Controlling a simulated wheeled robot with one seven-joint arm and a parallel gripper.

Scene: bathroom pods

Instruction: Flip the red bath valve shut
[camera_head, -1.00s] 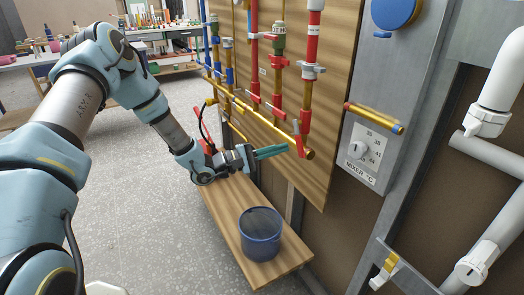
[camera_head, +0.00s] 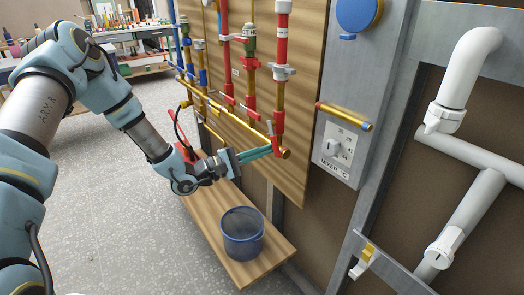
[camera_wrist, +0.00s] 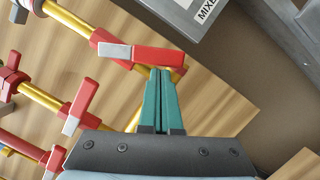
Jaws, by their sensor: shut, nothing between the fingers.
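A red lever valve with a pale grey tip (camera_wrist: 148,54) sits on a brass pipe at the top of the wrist view. In the head view this red lever (camera_head: 278,146) is low on the rightmost red riser. No readable label shows which valve is the bath one. My gripper (camera_head: 270,150) is shut and empty, with its teal fingers pointing at this lever. In the wrist view the fingertips (camera_wrist: 162,71) are just below the lever's red part, very close or touching; I cannot tell which. The fingers partly cover the lever in the head view.
Another red lever (camera_wrist: 80,106) is left of the fingers in the wrist view. Brass pipes run across the wooden panel (camera_head: 306,90). A mixer dial (camera_head: 336,146) is to the right. A blue bucket (camera_head: 242,233) stands on the wooden bench (camera_head: 215,205) below.

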